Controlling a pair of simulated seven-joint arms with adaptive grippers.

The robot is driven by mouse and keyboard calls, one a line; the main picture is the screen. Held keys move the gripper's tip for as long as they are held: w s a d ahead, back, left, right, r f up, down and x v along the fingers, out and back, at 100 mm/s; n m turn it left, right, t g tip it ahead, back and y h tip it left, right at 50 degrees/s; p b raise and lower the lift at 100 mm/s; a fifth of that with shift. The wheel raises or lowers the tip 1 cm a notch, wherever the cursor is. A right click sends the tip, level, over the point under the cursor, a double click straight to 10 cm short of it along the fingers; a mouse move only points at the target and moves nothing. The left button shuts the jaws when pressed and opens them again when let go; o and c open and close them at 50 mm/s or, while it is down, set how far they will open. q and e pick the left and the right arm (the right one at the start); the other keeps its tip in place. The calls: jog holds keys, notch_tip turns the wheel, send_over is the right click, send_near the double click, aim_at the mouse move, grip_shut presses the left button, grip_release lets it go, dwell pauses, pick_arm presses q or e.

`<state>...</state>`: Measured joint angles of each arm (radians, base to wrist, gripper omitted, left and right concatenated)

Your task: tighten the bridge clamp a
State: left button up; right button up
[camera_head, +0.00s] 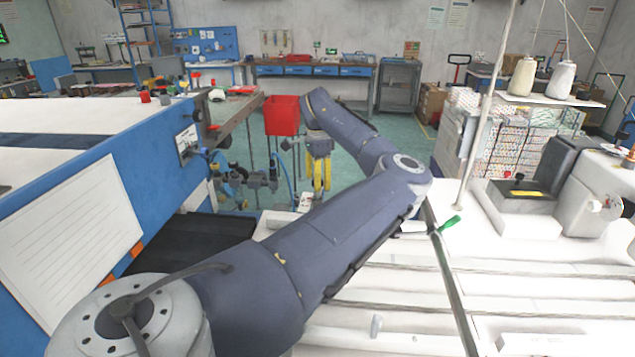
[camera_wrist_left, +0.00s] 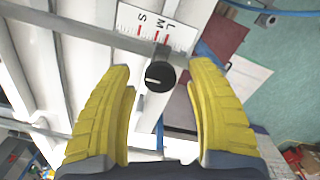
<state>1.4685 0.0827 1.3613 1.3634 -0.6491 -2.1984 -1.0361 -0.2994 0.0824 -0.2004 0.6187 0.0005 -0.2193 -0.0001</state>
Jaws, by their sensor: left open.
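My left gripper (camera_head: 321,182) points down beyond the white table in the head view, its yellow fingers seen from behind. In the left wrist view the left gripper (camera_wrist_left: 160,70) is open and empty, one yellow finger on each side. A round black knob (camera_wrist_left: 160,77) with a white mark shows between the fingers, apart from both; it looks like the clamp's knob. It sits by a white scale plate (camera_wrist_left: 148,32) with red marks and the letters S, M and L. The clamp is not clear in the head view. My right gripper is not in view.
A blue machine (camera_head: 165,180) stands at the left. A red bin (camera_head: 282,115) and blue-grey fittings (camera_head: 258,180) are near the gripper. A green-handled tool (camera_head: 449,225) lies on the white table (camera_head: 400,285). A sewing machine (camera_head: 575,190) and thread cones (camera_head: 560,80) stand at the right.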

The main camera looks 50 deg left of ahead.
pick_arm(q)
notch_tip(320, 180, up, 11)
jog(key=shift+r, duration=0.2)
dwell(0.3)
jog(key=shift+f, duration=0.1)
jog(key=shift+f, duration=5.9)
